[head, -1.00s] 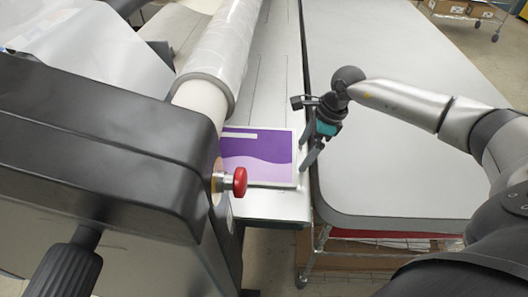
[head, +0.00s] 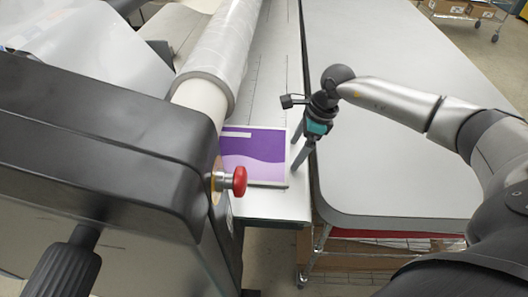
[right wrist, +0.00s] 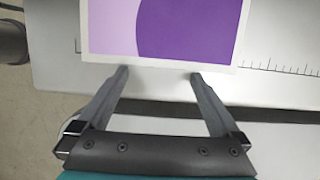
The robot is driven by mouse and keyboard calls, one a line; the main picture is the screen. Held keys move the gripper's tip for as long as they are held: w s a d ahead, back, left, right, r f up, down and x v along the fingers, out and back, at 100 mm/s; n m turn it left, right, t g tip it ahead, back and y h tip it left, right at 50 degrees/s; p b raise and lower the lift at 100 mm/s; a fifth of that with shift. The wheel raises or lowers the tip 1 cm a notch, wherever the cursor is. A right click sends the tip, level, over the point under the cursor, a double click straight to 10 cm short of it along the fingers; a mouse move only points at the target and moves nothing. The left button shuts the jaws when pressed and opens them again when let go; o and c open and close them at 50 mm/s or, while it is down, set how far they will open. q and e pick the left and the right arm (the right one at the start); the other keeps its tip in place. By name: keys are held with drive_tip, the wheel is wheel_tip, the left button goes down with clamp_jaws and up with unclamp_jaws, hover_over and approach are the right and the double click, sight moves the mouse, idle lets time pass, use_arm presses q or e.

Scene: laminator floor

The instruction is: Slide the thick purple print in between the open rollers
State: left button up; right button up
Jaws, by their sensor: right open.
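The thick purple print (head: 257,153), with a white border and a paler purple wave, lies flat on the laminator's feed table (head: 268,203). Its left end is hidden behind the black end housing and the roller (head: 203,100), so I cannot tell whether it is between the rollers. My right gripper (head: 293,155) is open and empty at the print's right edge. In the right wrist view, the fingertips (right wrist: 159,74) are spread along the print's edge (right wrist: 165,61), touching or very nearly touching it. My left gripper is not in view.
A film-wrapped roll (head: 222,50) runs above the feed table. A grey table (head: 400,170) adjoins on the right across a narrow gap, its top clear except for my arm above it.

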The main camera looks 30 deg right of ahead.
drive_tip(key=shift+w+a, duration=0.3)
drive_tip(key=shift+a, duration=0.2)
drive_tip(key=shift+w+a, duration=0.3)
drive_tip(key=shift+a, duration=0.2)
idle(0.3)
drive_tip(key=shift+s+d, duration=0.35)
drive_tip(key=shift+d, duration=0.25)
idle(0.4)
drive_tip(key=shift+r, duration=0.1)
drive_tip(key=shift+p+v, duration=1.9)
drive_tip(key=shift+v, duration=1.15)
drive_tip(key=shift+s+d, duration=0.1)
